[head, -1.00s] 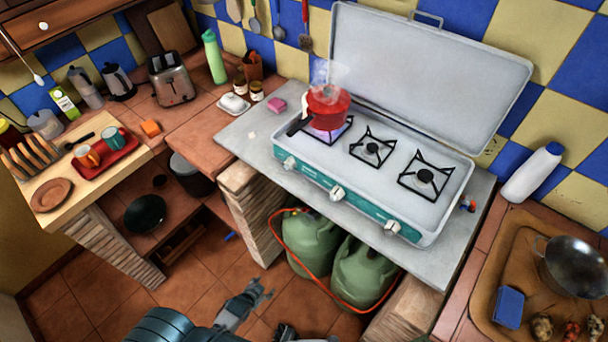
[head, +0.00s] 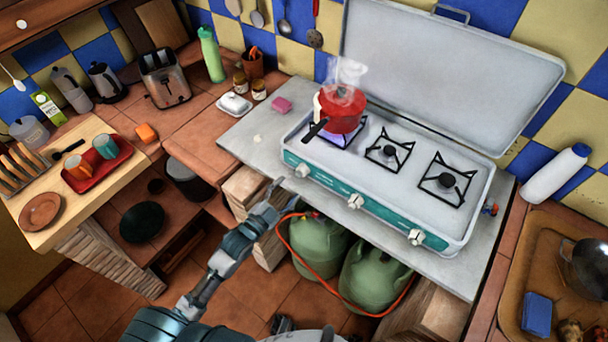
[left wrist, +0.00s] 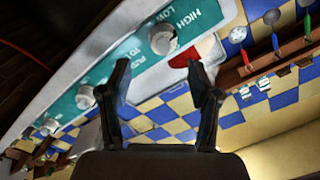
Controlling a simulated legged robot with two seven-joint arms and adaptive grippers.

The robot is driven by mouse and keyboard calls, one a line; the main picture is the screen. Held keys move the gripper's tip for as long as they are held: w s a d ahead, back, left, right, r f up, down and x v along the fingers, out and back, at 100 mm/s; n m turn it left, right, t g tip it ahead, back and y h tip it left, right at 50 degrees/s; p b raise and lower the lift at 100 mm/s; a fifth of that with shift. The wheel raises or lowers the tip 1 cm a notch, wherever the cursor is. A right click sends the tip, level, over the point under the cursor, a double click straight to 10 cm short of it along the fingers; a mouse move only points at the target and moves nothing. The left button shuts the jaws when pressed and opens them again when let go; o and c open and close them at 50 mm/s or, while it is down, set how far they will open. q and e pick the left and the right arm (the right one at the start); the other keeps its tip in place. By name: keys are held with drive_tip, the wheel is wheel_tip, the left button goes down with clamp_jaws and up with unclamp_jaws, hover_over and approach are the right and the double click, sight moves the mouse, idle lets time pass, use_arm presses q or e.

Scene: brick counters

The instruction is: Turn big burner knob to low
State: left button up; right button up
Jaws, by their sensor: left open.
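The teal front panel of the camp stove (head: 385,217) carries three white knobs: a left one (head: 303,170), a middle one (head: 355,201) and a right one (head: 415,236). A red pot (head: 340,110) steams over the blue flame of the left burner. My left gripper (head: 275,192) is open and empty, below and left of the left knob and apart from it. In the left wrist view, a knob (left wrist: 163,38) with LOW and HIGH lettering lies beyond the open fingertips (left wrist: 160,76). My right gripper is not in view.
Green gas bottles (head: 318,245) with an orange hose stand under the stove's slab. The raised lid (head: 440,75) stands behind the burners. The pot's dark handle (head: 316,129) sticks out over the stove's front left. A wooden block counter end (head: 245,190) is close to my left gripper.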

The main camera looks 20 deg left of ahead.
sight(297, 176)
use_arm(q)
drive_tip(key=w, duration=0.1)
drive_tip(key=w+a, duration=0.1)
drive_tip(key=w, duration=0.2)
drive_tip(key=shift+a+f, duration=0.15)
drive_tip(key=shift+f, duration=0.1)
drive_tip(key=shift+x, duration=1.1)
drive_tip(key=d, duration=0.2)
drive_tip(key=w+d, duration=0.1)
drive_tip(key=d, duration=0.1)
drive_tip(key=shift+d+r, duration=0.15)
drive_tip(key=shift+r, duration=0.1)
drive_tip(key=shift+s, duration=0.1)
drive_tip(key=a, duration=0.3)
drive_tip(key=shift+a+f, duration=0.1)
drive_tip(key=shift+f, duration=0.1)
drive_tip(key=c, duration=1.1)
drive_tip(key=shift+r, duration=0.1)
drive_tip(key=shift+c, duration=0.2)
drive_tip(key=shift+d+r, duration=0.1)
drive_tip(key=shift+d, duration=0.25)
drive_tip(key=shift+d+r, duration=0.1)
drive_tip(key=shift+d, duration=0.15)
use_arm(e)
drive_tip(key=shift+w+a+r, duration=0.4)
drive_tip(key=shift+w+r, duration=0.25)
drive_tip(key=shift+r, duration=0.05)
